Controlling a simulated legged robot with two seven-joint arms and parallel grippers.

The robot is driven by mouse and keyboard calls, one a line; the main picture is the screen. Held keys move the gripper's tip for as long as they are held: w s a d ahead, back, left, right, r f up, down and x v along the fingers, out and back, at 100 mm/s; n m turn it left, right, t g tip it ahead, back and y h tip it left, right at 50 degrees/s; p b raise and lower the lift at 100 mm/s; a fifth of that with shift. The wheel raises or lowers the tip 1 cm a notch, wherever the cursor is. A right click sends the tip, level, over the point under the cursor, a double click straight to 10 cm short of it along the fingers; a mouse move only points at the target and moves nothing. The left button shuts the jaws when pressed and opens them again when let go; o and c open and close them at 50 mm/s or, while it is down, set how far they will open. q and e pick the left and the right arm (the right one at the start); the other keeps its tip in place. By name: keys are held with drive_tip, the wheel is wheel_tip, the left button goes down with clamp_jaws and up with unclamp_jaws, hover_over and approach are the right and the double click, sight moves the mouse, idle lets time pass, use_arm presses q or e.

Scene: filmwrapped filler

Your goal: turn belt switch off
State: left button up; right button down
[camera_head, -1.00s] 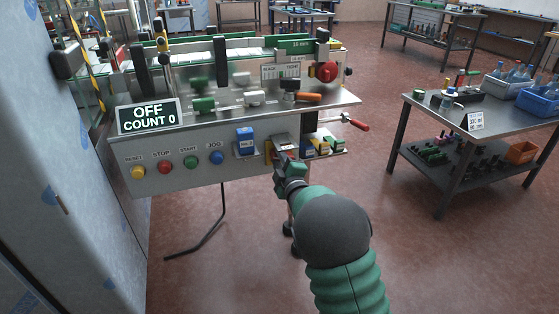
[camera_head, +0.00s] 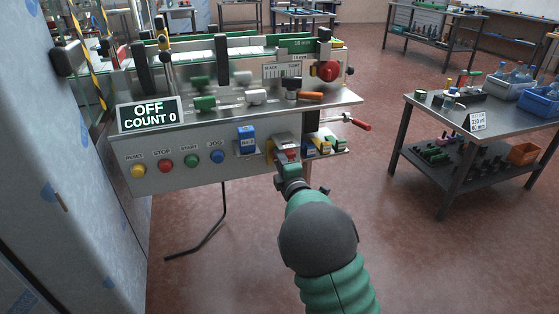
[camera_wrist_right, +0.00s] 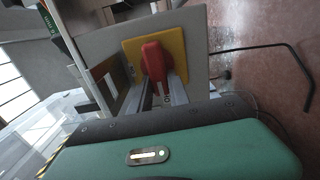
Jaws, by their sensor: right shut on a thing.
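The belt switch is a red knob (camera_wrist_right: 154,62) on a yellow plate (camera_wrist_right: 172,46) in the right wrist view. In the head view the red knob (camera_head: 291,154) is at the right end of the machine's front panel, partly hidden by my gripper. My right gripper (camera_wrist_right: 163,86) is shut on the red knob, with one finger on each side of it. In the head view the right gripper (camera_head: 288,168) reaches the panel from below. The display (camera_head: 148,114) reads OFF and COUNT 0. My left gripper is not in view.
Reset, stop, start and jog buttons (camera_head: 191,161) line the panel's left part. A blue box (camera_head: 246,139) sits left of the switch. Small coloured blocks (camera_head: 325,145) lie on a ledge to its right. A side table (camera_head: 500,125) stands at right, with open floor between.

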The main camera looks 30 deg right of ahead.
drive_tip(key=shift+f, duration=0.35)
drive_tip(key=c, duration=1.3)
unclamp_jaws()
drive_tip(key=shift+o, duration=0.3)
drive_tip(key=shift+r, duration=0.1)
drive_tip(key=shift+s+r, duration=0.1)
drive_tip(key=p+v, duration=0.4)
drive_tip(key=v, duration=1.2)
drive_tip(key=shift+s, duration=0.35)
